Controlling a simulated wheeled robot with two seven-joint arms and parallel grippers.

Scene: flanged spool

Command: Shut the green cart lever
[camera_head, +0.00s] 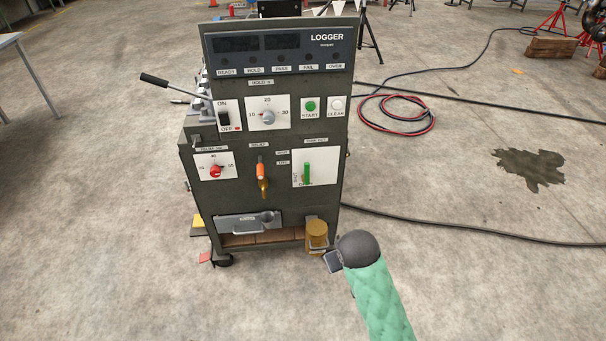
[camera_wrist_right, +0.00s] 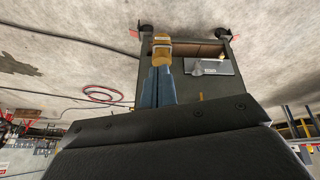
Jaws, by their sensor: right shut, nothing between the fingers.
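The green lever (camera_head: 307,173) stands upright in the picture on a white plate (camera_head: 328,165) at the right of the cart's front. Small markings beside and below it are too small to read surely. My right gripper (camera_head: 333,261) is low at the cart's front right corner, below the lever and apart from it. In the right wrist view its blue fingers (camera_wrist_right: 158,72) are shut and empty, pointing toward a brass cylinder (camera_wrist_right: 162,46). The lever is not visible there. My left gripper is out of view.
The grey LOGGER cart (camera_head: 235,190) carries knobs, buttons and an orange-handled valve (camera_head: 261,172). The brass cylinder (camera_head: 317,234) stands at its lower right, close to my right gripper. A drawer (camera_head: 248,223) is lower left. Cables (camera_head: 400,112) lie on the floor to the right.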

